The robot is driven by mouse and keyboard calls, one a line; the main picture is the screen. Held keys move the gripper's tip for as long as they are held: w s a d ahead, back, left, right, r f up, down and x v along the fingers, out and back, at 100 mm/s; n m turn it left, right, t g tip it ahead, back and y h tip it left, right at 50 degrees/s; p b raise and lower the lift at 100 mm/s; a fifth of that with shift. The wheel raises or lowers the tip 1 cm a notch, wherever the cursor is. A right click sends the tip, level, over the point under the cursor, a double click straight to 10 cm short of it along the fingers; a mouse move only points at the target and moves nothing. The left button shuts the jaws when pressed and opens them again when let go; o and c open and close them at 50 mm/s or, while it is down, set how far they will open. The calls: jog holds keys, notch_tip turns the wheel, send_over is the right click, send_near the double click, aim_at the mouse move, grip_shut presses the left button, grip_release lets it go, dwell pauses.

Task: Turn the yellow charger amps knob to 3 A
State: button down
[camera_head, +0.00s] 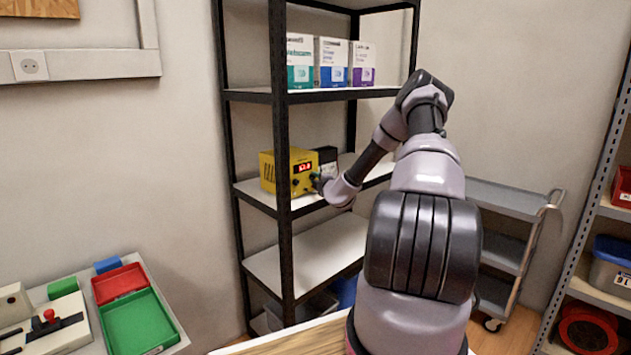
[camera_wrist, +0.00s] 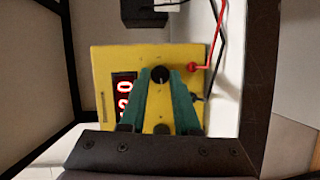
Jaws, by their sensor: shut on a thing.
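The yellow charger (camera_head: 268,172) stands on the middle shelf of the black rack, with a lit red display on its front. In the wrist view the charger's yellow face (camera_wrist: 105,65) fills the middle, and its red display (camera_wrist: 124,95) appears sideways; I cannot read it surely. A dark round knob (camera_wrist: 160,74) sits between my fingertips. My gripper (camera_wrist: 161,80) has green fingers and is shut on this knob. In the head view my gripper (camera_head: 318,181) is at the charger's front, and the knob is hard to make out there.
A black box (camera_head: 326,158) stands beside the charger. Red and black leads (camera_wrist: 205,66) run from the charger's face. A rack post (camera_head: 279,130) rises close in front of the charger. Boxes (camera_head: 331,62) stand on the shelf above. A grey cart (camera_head: 505,198) is at the right.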

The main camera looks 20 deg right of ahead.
dwell(0.4)
jog(key=c, duration=0.6)
grip_release()
jog(key=s, duration=0.3)
jog(key=s+r, duration=0.1)
jog(key=s, duration=0.6)
jog(key=shift+s+a+r, duration=0.15)
jog(key=shift+s+a, duration=0.05)
jog(key=shift+s, duration=0.15)
jog(key=shift+s, duration=0.1)
